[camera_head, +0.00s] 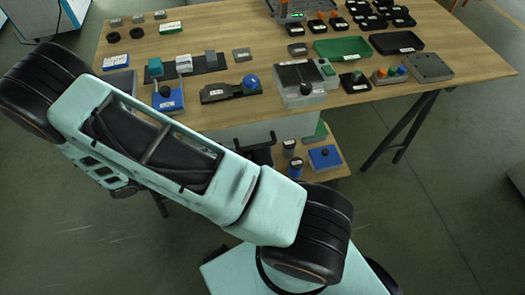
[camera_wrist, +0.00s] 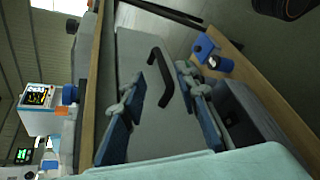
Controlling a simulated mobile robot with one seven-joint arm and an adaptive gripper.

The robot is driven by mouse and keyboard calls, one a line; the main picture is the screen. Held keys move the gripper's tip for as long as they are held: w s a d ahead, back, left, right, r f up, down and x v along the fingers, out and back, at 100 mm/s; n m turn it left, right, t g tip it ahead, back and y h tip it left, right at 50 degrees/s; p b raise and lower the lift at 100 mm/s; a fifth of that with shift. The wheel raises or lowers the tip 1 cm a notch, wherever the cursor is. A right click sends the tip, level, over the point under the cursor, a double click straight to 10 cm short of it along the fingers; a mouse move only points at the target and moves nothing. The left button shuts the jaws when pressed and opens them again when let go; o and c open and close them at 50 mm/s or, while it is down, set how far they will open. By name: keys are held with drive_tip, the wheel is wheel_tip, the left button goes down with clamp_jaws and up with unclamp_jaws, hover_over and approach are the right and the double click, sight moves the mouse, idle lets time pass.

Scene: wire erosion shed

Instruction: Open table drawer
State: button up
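The table drawer's pale grey front shows in the wrist view (camera_wrist: 132,48), turned sideways. Its black bar handle (camera_wrist: 167,87) stands out from it. My gripper (camera_wrist: 160,72) is open, with its two blue-and-grey fingers apart, one on each side of the handle in the picture. I cannot tell whether either finger touches the handle. In the head view the grey drawer unit (camera_head: 224,134) hangs below the front of the wooden table (camera_head: 440,88), and its front looks shut. My arm hides part of it, and my gripper is mostly hidden behind the arm there.
Labelled parts, trays and switch boxes crowd the tabletop, including a green tray (camera_head: 342,47) and a grey box (camera_head: 300,85). A low wooden shelf below holds a blue block (camera_head: 325,156) and small cylinders. A dark table leg (camera_head: 400,130) stands to the right. Floor beyond is clear.

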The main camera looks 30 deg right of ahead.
sight(254, 148)
drive_tip(key=shift+n+t+h, duration=0.4)
drive_tip(key=shift+t+h, duration=0.1)
drive_tip(key=shift+h, duration=0.1)
drive_tip(key=x, duration=0.4)
drive_tip(key=f+b+x, duration=0.1)
drive_tip(key=x, duration=0.3)
drive_tip(key=f+x, duration=0.1)
drive_tip(key=x, duration=0.3)
drive_tip(key=shift+w+f, duration=0.15)
drive_tip(key=shift+w, duration=0.25)
clamp_jaws()
